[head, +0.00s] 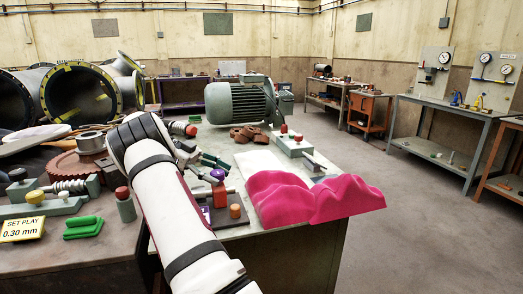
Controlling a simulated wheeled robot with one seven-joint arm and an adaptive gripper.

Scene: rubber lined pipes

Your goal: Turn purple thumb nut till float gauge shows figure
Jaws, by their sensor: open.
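A small purple thumb nut (217,174) shows just right of my white arm, low over a dark base plate. My gripper (219,168) is small in the head view, beyond the arm's bend; its fingers look open close to the nut. I cannot tell whether they touch it. A yellow card (22,229) at the lower left reads "SET PLAY 0.30 mm". I cannot make out a float gauge or its reading; my arm hides part of the bench there.
A red-topped grey post (124,204) and a green block (83,227) stand left of my arm. A pink draped lump (310,199) lies at the bench's right edge. A grey motor (240,102) stands behind. Open floor lies to the right.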

